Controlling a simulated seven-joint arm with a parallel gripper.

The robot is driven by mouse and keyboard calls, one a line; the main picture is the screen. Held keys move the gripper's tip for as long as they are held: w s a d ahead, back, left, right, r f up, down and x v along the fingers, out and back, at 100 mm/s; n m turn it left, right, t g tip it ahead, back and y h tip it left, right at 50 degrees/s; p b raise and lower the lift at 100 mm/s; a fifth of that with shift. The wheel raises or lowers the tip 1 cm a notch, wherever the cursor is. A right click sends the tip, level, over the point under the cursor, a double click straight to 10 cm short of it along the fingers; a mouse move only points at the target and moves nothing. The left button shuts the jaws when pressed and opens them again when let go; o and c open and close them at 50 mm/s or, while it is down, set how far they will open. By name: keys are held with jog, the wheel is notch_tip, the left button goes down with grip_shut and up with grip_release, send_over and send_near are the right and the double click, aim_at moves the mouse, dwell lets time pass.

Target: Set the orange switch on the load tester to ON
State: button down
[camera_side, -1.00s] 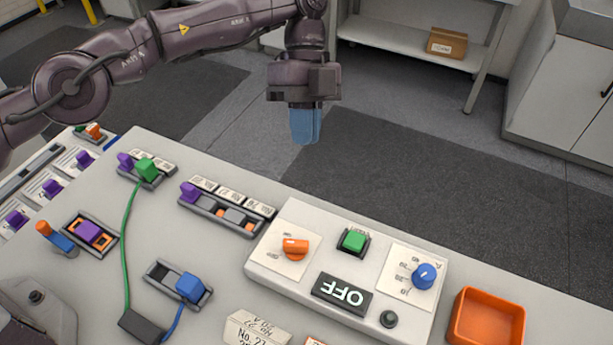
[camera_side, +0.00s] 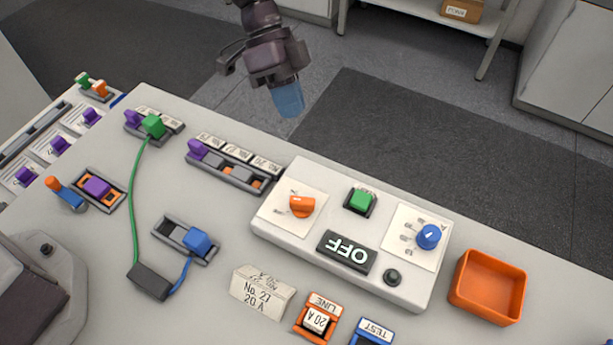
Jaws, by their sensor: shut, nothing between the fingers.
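The load tester (camera_side: 280,228) is a pale box in the middle of the bench. Its orange switch (camera_side: 302,206) is a rotary knob on a white plate at the box's left end. The tester also carries a green button (camera_side: 361,200), a blue knob (camera_side: 428,236) and a small dark round button (camera_side: 392,277). My gripper (camera_side: 290,108) has blue fingers, shut and empty. It is tilted and hangs in the air beyond the tester, above and apart from the orange switch in the picture.
An orange bin (camera_side: 489,287) stands right of the tester. A block marked No. 27 20 A (camera_side: 262,291) and LINE (camera_side: 319,318) and TEST (camera_side: 372,331) holders lie in front. A slotted rail (camera_side: 232,170), a green cable (camera_side: 133,210) and several coloured plugs are at left.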

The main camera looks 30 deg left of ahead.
send_near(307, 193)
jog(key=d+f, duration=0.3)
jog(key=f, duration=0.1)
jog(key=shift+w+d, duration=0.25)
jog(key=shift+w, duration=0.1)
jog(key=s, duration=0.1)
jog(key=s+d, duration=0.1)
jog(key=shift+s+d+f, duration=0.15)
jog(key=shift+s+f, duration=0.1)
jog(key=shift+s, duration=0.1)
jog(key=shift+s+d, duration=0.2)
jog(key=shift+s, duration=0.35)
